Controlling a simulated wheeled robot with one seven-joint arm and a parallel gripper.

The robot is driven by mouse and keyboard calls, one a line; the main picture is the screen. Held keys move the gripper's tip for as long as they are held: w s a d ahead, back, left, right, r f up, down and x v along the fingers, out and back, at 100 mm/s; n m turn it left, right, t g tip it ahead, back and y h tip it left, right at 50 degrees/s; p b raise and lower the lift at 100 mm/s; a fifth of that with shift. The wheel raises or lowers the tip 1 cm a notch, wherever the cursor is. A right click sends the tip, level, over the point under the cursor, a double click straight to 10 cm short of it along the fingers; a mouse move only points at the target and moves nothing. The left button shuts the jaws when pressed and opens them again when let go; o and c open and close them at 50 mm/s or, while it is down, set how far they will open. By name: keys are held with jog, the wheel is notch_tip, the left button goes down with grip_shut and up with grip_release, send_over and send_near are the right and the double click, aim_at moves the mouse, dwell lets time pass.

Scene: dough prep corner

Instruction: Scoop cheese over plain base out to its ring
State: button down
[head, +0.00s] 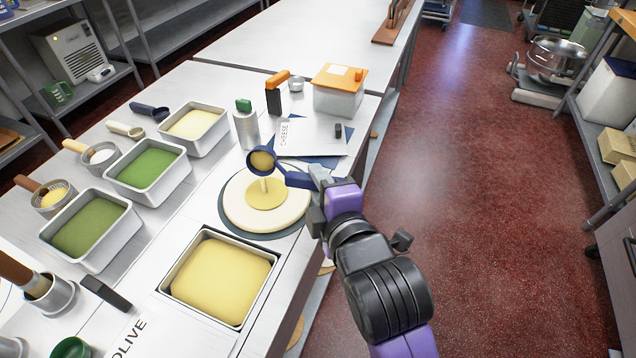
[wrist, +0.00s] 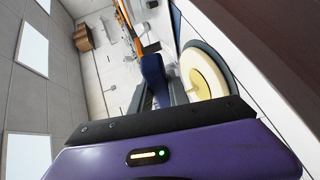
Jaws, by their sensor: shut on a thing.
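My gripper (head: 318,187) is shut on the handle of a navy scoop (head: 297,181). The scoop's round bowl is tilted above the pale dough base (head: 236,208) and holds yellow cheese (head: 262,160). A thin yellow column runs from the bowl down to a yellow cheese patch (head: 266,196) on the middle of the base. Bare pale dough shows around the patch. The base lies on a dark round board (head: 262,236). In the wrist view the navy handle (wrist: 153,72) rises from the jaws, and the base (wrist: 203,78) is at right; the bowl is not clear there.
A tub of yellow cheese (head: 222,278) stands in front of the base. Bins of green (head: 150,168) and yellow (head: 195,122) topping stand at left.

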jog(key=shift+s+f+t+b, duration=0.25)
jog(key=shift+f+t+b, duration=0.45)
jog(key=shift+b, duration=1.3)
jog(key=shift+r, duration=0.15)
jog(key=shift+r+p, duration=0.4)
jog(key=shift+p, duration=0.5)
jog(key=shift+w+r+g+p, duration=0.1)
jog(key=shift+r+g+p, duration=0.3)
jog(key=shift+p, duration=0.7)
jog(key=r+g+p, duration=0.1)
jog(key=p, duration=0.6)
jog(key=r+m+g+p, duration=0.1)
jog(key=r+g+p, duration=0.1)
jog(key=p, duration=0.4)
jog(key=shift+w+g+p, duration=0.3)
jog(key=shift+w+p, duration=0.05)
jog(key=shift+w, duration=0.05)
jog(key=shift+r+p, duration=0.1)
jog(key=shift+p, duration=0.55)
jog(key=shift+g+h, duration=0.3)
